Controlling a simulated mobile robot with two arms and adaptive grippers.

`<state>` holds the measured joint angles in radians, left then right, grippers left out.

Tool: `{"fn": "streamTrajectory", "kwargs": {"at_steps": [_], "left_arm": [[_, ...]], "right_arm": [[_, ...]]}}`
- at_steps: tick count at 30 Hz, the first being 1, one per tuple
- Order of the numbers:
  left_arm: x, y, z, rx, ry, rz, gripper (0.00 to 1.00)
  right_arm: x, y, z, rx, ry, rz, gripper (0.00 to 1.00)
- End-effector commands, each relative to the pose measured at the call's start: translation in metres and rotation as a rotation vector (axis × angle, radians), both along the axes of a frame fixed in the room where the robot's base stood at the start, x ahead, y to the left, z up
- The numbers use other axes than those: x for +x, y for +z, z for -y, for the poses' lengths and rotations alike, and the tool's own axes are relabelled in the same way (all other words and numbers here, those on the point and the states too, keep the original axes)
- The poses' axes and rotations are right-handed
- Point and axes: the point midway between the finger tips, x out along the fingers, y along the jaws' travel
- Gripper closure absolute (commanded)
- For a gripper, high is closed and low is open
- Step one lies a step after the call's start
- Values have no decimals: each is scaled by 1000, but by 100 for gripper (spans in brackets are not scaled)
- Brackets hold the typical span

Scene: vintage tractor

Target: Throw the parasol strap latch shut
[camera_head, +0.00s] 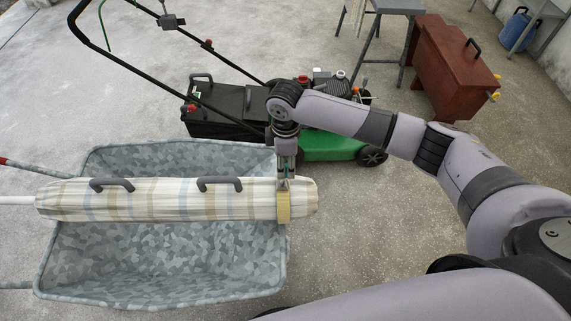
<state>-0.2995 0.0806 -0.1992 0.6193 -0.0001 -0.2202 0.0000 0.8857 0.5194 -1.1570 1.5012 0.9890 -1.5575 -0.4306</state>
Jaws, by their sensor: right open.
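The rolled parasol (150,201), striped in cream, tan and grey, lies across the wheelbarrow. A yellow strap (284,208) goes around it near its right end. My right gripper (285,174) points down over the top of this strap, and its open fingers are around or just above the spot where the latch would sit. The latch itself is small and mostly hidden by the fingers, so I cannot tell its position or whether I touch it. My left gripper is not in view.
The parasol rests on the rims of a grey mottled wheelbarrow (165,268). Two dark handles (220,183) stick up from the parasol. A green and black lawnmower (330,147) stands close behind my right gripper. A red-brown cabinet (447,70) stands farther back.

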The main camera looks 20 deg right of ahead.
Motion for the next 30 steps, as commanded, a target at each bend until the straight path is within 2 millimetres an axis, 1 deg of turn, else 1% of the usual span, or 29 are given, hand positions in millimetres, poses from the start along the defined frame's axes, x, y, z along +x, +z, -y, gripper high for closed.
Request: {"fn": "streamTrajectory", "kwargs": {"at_steps": [3, 6, 9, 16, 30], "left_arm": [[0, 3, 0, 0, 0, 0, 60], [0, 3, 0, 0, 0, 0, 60], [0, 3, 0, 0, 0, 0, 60], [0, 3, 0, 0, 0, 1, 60], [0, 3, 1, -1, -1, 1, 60]], "right_arm": [[0, -14, 0, 0, -1, 0, 59], [0, -22, 0, -1, 0, 0, 59], [0, -25, 0, 0, 0, 1, 59], [0, -25, 0, 1, 0, 1, 59], [0, -24, 0, 1, 0, 1, 90]]}}
